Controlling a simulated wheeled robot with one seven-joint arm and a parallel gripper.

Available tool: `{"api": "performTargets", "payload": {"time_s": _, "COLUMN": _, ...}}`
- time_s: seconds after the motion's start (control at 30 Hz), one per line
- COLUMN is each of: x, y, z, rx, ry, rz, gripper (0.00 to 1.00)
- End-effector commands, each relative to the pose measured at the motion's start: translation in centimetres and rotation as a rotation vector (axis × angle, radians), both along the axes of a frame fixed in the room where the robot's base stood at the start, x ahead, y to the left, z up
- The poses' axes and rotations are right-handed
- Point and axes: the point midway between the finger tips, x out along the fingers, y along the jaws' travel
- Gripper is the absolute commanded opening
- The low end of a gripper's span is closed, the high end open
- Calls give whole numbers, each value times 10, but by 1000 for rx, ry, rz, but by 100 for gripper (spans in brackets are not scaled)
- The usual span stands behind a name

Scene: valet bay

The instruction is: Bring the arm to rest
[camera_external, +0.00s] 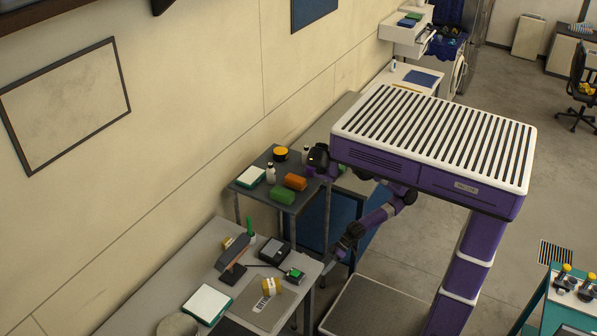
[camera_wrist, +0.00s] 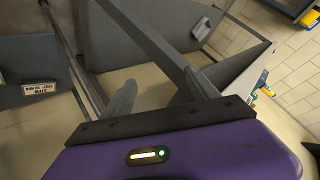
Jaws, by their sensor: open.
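My purple arm bends down from under my striped white-and-purple top, left of my column. My gripper (camera_external: 332,265) hangs low beside the right end of the front bench (camera_external: 168,262), in front of a blue panel (camera_external: 348,213). In the wrist view my gripper (camera_wrist: 163,92) shows two grey fingers spread apart, with nothing between them. The fingertips are small and dark in the external view, so their exact gap to the bench edge cannot be told.
A dark side table (camera_external: 252,200) behind carries an orange block (camera_external: 295,182) and a green block (camera_external: 280,195). Open floor (camera_external: 415,245) lies right of the arm.

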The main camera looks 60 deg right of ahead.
Motion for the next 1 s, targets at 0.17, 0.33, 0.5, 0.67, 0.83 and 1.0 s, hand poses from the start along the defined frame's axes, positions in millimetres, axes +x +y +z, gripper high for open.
{"api": "performTargets", "payload": {"time_s": 0.17, "x": 66, "y": -56, "z": 14, "rx": 9, "ry": -153, "rz": -209, "gripper": 69}}
{"api": "performTargets", "payload": {"time_s": 0.33, "x": 105, "y": -121, "z": 37, "rx": -32, "ry": -317, "rz": -396, "gripper": 69}}
{"api": "performTargets", "payload": {"time_s": 0.5, "x": 121, "y": -189, "z": 66, "rx": -129, "ry": -484, "rz": -574, "gripper": 69}}
{"api": "performTargets", "payload": {"time_s": 0.67, "x": 120, "y": -237, "z": 91, "rx": -236, "ry": -603, "rz": -698, "gripper": 69}}
{"api": "performTargets", "payload": {"time_s": 0.83, "x": 116, "y": -261, "z": 108, "rx": -305, "ry": -667, "rz": -759, "gripper": 69}}
{"api": "performTargets", "payload": {"time_s": 1.0, "x": 115, "y": -264, "z": 110, "rx": -316, "ry": -675, "rz": -767, "gripper": 69}}
